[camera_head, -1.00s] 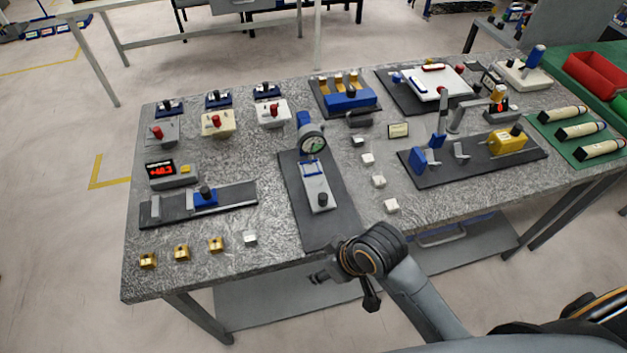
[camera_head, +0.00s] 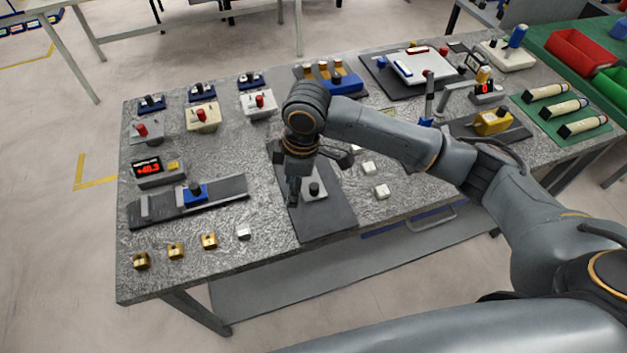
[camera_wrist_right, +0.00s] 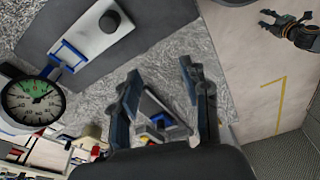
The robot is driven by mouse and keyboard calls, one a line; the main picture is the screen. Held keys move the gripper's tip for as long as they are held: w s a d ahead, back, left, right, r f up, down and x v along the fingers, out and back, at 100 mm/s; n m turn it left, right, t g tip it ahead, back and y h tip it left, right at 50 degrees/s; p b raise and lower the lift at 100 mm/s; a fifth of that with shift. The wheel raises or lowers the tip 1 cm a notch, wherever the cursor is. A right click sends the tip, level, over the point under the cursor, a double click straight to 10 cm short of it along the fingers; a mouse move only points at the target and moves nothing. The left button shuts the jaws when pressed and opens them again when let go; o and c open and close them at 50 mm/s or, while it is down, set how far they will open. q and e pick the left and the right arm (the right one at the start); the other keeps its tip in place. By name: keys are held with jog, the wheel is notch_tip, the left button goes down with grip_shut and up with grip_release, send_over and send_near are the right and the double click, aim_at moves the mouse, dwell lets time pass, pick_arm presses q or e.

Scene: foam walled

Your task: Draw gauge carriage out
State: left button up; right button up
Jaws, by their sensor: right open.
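The gauge carriage seems to be the pale plate with a black knob (camera_head: 315,190) on a dark base (camera_head: 325,222). In the right wrist view the plate (camera_wrist_right: 90,38), its blue frame and the round dial gauge (camera_wrist_right: 33,102) show at the upper left. In the head view my right arm hides the dial. My right gripper (camera_head: 293,198) is above the left side of this plate, apart from the knob. In its wrist view the gripper (camera_wrist_right: 157,88) is open and empty. A dark part, probably my left gripper (camera_wrist_right: 293,31), shows at the upper right of the wrist view.
Left of the base, a blue slide with a black knob (camera_head: 195,193) sits on a rail by a red-digit display (camera_head: 148,168). Brass blocks (camera_head: 176,250) line the front left. White blocks (camera_head: 381,192) stand to the right. A yellow fixture (camera_head: 492,122) is farther right.

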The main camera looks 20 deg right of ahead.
notch_tip(320, 180, up, 6)
jog(key=h, duration=0.2)
send_over(315, 185)
jog(key=shift+g, duration=0.3)
notch_tip(315, 185, down, 14)
jog(key=p, duration=0.3)
jog(key=shift+r, duration=0.15)
grip_shut()
